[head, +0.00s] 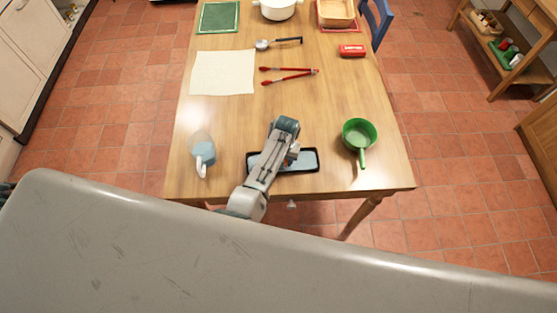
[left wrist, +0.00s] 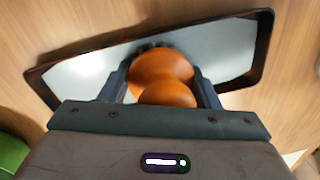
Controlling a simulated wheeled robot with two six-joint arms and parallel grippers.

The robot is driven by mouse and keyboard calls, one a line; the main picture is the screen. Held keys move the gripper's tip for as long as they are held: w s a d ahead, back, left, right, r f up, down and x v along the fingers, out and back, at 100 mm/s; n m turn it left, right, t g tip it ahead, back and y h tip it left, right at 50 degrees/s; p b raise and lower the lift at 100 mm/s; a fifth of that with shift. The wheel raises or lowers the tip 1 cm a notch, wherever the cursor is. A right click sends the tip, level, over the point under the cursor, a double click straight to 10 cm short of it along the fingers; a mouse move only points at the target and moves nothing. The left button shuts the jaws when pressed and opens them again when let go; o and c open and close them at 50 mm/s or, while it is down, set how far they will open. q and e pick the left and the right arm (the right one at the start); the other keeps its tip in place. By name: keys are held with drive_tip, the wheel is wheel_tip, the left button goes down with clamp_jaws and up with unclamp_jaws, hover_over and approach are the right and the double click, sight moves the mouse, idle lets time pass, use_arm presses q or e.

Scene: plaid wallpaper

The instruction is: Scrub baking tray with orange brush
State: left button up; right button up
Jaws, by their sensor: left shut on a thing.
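The baking tray (head: 308,161) is a dark-rimmed rectangle with a pale inside, lying near the table's front edge. It fills the middle of the left wrist view (left wrist: 235,60), partly hidden by the gripper. My left gripper (left wrist: 163,82) is shut on the orange brush (left wrist: 165,92), whose rounded orange handle shows between the fingers. Dark bristles show just beyond the handle, over the tray; I cannot tell whether they touch it. In the head view my left arm covers the tray's middle, and only a bit of orange (head: 293,151) shows. My right gripper is not in view.
A green pan (head: 358,134) stands right of the tray, and a light blue jug (head: 204,153) stands left. Red tongs (head: 290,76), a cream cloth (head: 222,73), a ladle (head: 264,44) and a red box (head: 352,51) lie farther back. Bare wood surrounds the tray.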

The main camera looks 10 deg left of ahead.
sight(293, 166)
use_arm(q)
drive_tip(key=shift+h, duration=0.5)
drive_tip(key=d, duration=0.2)
drive_tip(key=d+r, duration=0.1)
drive_tip(key=d, duration=0.3)
drive_tip(key=shift+w+d+r, duration=0.15)
drive_tip(key=shift+w+r, duration=0.1)
drive_tip(key=shift+w+a+f, duration=0.15)
drive_tip(key=shift+a, duration=0.4)
drive_tip(key=shift+s+a, duration=0.25)
drive_tip(key=shift+s, duration=0.2)
drive_tip(key=shift+s+a, duration=0.4)
drive_tip(key=shift+a, duration=0.35)
drive_tip(key=shift+s+a, duration=0.2)
drive_tip(key=shift+a, duration=0.85)
drive_tip(key=shift+s+a, duration=0.2)
drive_tip(key=shift+a, duration=0.9)
drive_tip(key=shift+s+a, duration=0.2)
drive_tip(key=shift+a, duration=0.85)
drive_tip(key=shift+s+a, duration=0.25)
drive_tip(key=shift+a, duration=0.4)
drive_tip(key=shift+s+a, duration=0.3)
drive_tip(key=shift+a, duration=0.35)
drive_tip(key=shift+s+a, duration=0.25)
drive_tip(key=shift+a, duration=0.4)
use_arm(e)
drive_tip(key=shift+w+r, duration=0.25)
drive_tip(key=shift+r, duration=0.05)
